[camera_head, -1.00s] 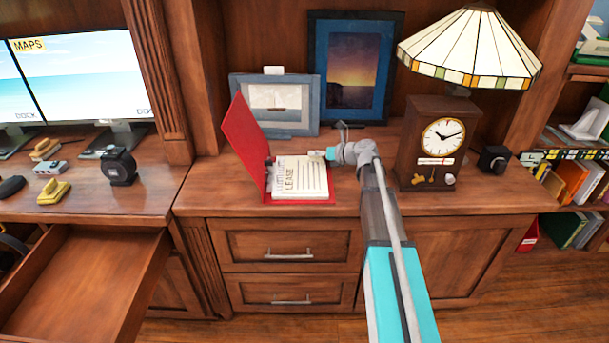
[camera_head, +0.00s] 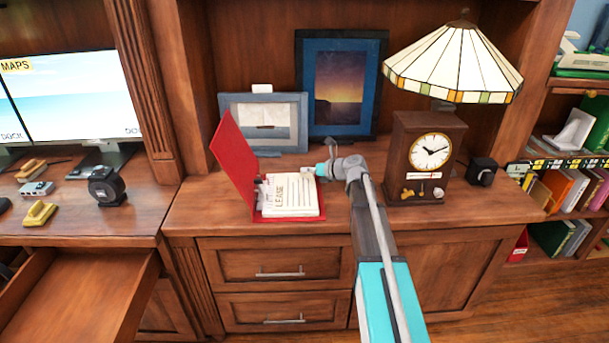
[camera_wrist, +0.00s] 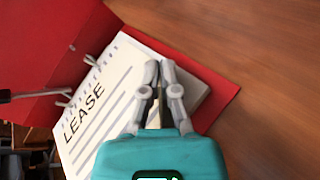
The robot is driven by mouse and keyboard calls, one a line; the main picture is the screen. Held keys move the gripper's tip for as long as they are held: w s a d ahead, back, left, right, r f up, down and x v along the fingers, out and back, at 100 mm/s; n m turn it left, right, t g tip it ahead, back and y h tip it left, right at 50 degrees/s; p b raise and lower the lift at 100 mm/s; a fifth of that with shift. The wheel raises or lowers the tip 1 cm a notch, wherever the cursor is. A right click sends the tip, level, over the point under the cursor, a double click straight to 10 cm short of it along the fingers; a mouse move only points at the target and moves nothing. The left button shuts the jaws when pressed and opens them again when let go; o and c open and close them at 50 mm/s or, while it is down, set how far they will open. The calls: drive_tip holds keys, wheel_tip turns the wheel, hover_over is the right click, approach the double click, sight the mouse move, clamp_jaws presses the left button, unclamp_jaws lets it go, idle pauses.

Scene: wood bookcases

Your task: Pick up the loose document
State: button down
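The loose document is a white sheet marked LEASE (camera_head: 292,195), lying face up on a paper stack in an open red binder (camera_head: 235,160) on the desk. The sheet also shows in the wrist view (camera_wrist: 95,110), tilted, with the red binder (camera_wrist: 75,45) around it. My gripper (camera_head: 325,169) is at the document's upper right edge in the head view. In the wrist view my gripper (camera_wrist: 160,68) has its two grey fingers close together over the paper's edge. I cannot see paper pinched between them; the dark narrow gap hides this.
A blue picture frame (camera_head: 263,122) and a larger dark blue one (camera_head: 341,85) stand behind the binder. A wooden clock (camera_head: 421,157) and a stained-glass lamp (camera_head: 455,62) stand at the right. An open drawer (camera_head: 85,290) juts out at lower left.

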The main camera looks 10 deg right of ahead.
drive_tip(key=shift+r+p, duration=1.4)
drive_tip(key=shift+r, duration=0.05)
drive_tip(key=s+r+p, duration=1)
drive_tip(key=s, duration=0.4)
drive_tip(key=shift+a, duration=0.4)
